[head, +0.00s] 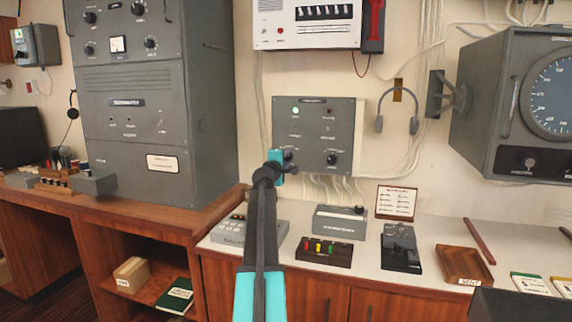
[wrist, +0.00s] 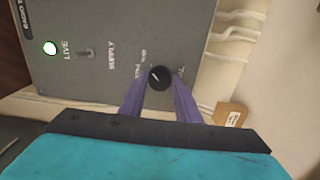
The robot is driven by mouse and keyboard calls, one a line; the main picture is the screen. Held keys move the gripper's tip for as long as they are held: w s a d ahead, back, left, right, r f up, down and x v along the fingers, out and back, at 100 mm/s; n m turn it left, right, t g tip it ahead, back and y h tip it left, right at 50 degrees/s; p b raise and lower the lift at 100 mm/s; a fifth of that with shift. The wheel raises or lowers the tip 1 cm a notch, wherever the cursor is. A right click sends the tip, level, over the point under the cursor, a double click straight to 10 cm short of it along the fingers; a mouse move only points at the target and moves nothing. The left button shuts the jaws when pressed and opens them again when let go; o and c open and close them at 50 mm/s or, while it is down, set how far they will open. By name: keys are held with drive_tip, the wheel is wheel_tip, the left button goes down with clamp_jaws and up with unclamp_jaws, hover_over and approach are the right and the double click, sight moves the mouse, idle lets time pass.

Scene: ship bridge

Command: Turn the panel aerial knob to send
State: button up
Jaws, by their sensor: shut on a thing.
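The grey wall panel (head: 345,120) hangs in the middle of the head view, with a lit green lamp at its upper left and black knobs along its lower part. My gripper (head: 282,160) is at the panel's lower left knob and partly covers it. In the wrist view the round black knob (wrist: 160,75) sits between the two purple fingers of my gripper (wrist: 160,86), which are shut on it from either side. A short white mark shows on the knob's face. The lettering around the knob is too blurred to read.
A second knob (head: 331,158) is on the panel's lower right. A headset (head: 414,125) hangs to the right of the panel. The counter (head: 345,279) below carries grey boxes, a Morse key (head: 400,248) and a wooden tray (head: 464,264). A tall grey cabinet (head: 140,110) stands left.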

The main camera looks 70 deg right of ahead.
drive_tip(key=shift+r, duration=0.25)
drive_tip(key=o, duration=0.9)
drive_tip(key=shift+d, duration=0.1)
drive_tip(key=shift+o, duration=0.8)
drive_tip(key=shift+f, duration=0.1)
drive_tip(key=shift+f, duration=0.1)
drive_tip(key=a, duration=1.4)
drive_tip(key=shift+s+b, duration=0.3)
drive_tip(key=shift+s, duration=0.1)
drive_tip(key=shift+d, duration=0.1)
